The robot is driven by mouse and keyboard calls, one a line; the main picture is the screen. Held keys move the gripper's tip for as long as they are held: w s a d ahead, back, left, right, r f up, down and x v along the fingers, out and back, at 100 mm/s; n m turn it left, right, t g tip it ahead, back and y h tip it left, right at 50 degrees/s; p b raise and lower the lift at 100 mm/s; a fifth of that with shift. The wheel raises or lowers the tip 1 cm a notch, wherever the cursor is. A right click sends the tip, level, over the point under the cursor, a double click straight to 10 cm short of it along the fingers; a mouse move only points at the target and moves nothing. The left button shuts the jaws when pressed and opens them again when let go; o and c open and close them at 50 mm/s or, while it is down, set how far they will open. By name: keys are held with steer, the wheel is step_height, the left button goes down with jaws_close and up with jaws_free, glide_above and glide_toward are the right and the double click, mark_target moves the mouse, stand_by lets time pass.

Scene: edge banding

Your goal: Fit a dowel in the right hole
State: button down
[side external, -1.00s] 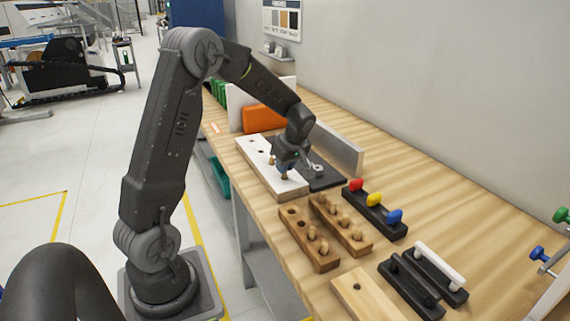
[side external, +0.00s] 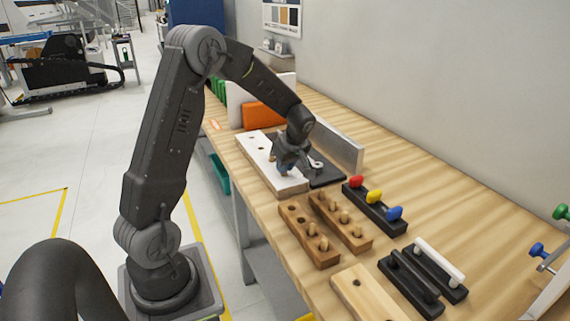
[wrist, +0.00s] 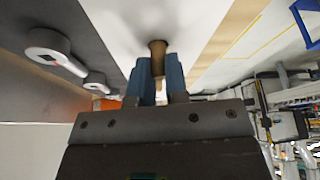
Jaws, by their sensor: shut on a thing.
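The white panel (side external: 256,152) lies at the near edge of the bench, with dark holes at its far left end. My gripper (side external: 285,171) is over its right part, fingers pointing down. In the wrist view my gripper's blue fingers (wrist: 158,75) are shut on a tan wooden dowel (wrist: 158,50). The dowel's end meets the white panel surface (wrist: 125,22), with a shadow around it. Whether it is inside a hole or only touching the surface I cannot tell. In the side view the fingers and wrist largely hide the dowel.
Two brown wooden racks (side external: 309,243) with dowels stand to the right. A black rack (side external: 376,213) has red, yellow and blue knobs. A dark plate with metal clamp parts (side external: 322,178) lies beside the panel, before a grey fence (side external: 340,150). An orange block (side external: 263,115) is behind.

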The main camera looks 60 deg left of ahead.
steer(key=shift+f, duration=0.3)
stand_by(0.4)
steer(key=c, duration=1.1)
jaws_free()
steer(key=shift+o, duration=0.2)
steer(key=shift+r, duration=0.1)
steer(key=shift+r, duration=2.45)
